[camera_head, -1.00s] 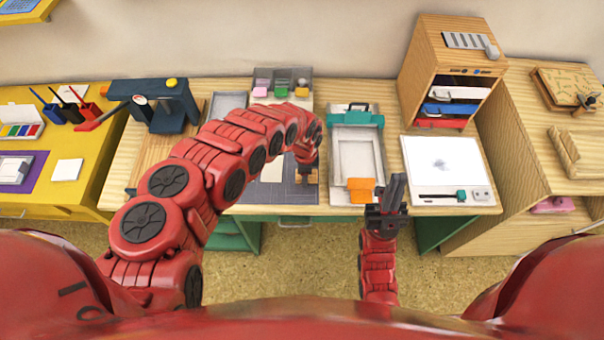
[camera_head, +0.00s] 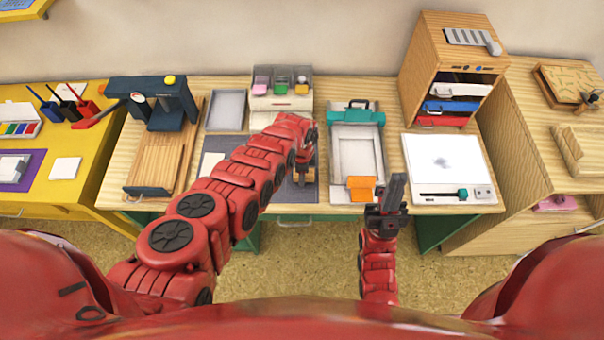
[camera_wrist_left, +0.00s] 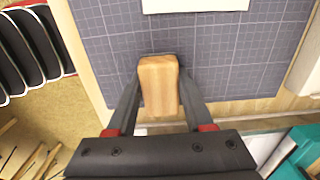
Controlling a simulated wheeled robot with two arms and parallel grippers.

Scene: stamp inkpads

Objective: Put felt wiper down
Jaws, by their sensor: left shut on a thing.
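My left gripper (camera_wrist_left: 160,100) is shut on the felt wiper (camera_wrist_left: 158,82), a light wooden block, with one finger on each side of it. The wiper's felt side is hidden. In the head view the wiper (camera_head: 304,190) shows at the front right of the grey gridded mat (camera_head: 290,199), near the table's front edge. The mat (camera_wrist_left: 110,45) lies beneath it in the left wrist view. I cannot tell whether the wiper touches the mat. My right gripper (camera_head: 392,193) is in front of the table, right of the orange piece; its opening is unclear.
A white sheet (camera_wrist_left: 195,4) lies on the mat. Right of the mat stands a teal-ended grey tray (camera_head: 356,152) with an orange piece (camera_head: 361,188). Left are a wooden board (camera_head: 155,164) and a dark press (camera_head: 160,103). A clear-topped box (camera_head: 281,104) stands behind.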

